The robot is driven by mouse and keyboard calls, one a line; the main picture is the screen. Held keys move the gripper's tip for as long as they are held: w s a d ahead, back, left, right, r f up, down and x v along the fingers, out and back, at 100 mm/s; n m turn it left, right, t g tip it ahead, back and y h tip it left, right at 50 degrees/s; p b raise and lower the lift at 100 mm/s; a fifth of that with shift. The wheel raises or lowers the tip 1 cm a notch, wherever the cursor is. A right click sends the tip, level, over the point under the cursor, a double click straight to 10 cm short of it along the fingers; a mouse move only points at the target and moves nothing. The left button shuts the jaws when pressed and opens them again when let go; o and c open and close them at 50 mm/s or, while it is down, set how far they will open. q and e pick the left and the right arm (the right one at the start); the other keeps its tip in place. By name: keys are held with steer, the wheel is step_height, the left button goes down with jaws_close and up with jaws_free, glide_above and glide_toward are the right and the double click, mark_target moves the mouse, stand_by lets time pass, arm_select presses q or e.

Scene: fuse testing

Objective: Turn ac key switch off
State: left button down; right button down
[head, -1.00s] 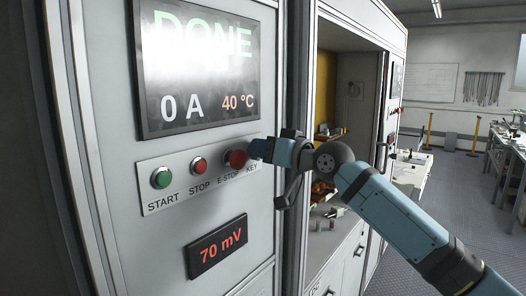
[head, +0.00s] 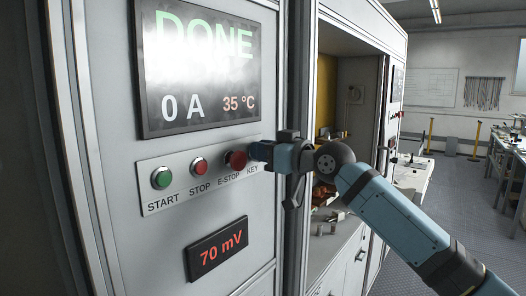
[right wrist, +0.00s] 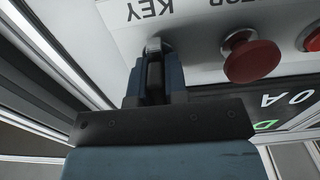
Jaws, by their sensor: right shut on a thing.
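The key switch (right wrist: 153,46) sits at the KEY label on the cabinet's button plate (head: 180,192). In the right wrist view it shows as a small metal piece between my right fingers. My right gripper (head: 256,151) is at the right end of the plate, beside the red E-STOP button, and hides the key switch in the head view. In the right wrist view my right gripper (right wrist: 153,56) is shut on the key. The key's exact angle cannot be told. My left gripper is not in view.
The red E-STOP button (head: 236,160) is close left of my right gripper. The STOP button (head: 199,166) and green START button (head: 161,178) are farther left. The display (head: 197,65) above reads DONE, 0 A, 35 °C. The lower display (head: 217,248) reads 70 mV.

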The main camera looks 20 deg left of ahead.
stand_by(0.4)
steer(key=c, duration=1.1)
jaws_free()
steer(key=shift+c, duration=0.2)
steer(key=b+v, duration=0.2)
steer(key=v, duration=1.2)
steer(key=shift+a, duration=0.15)
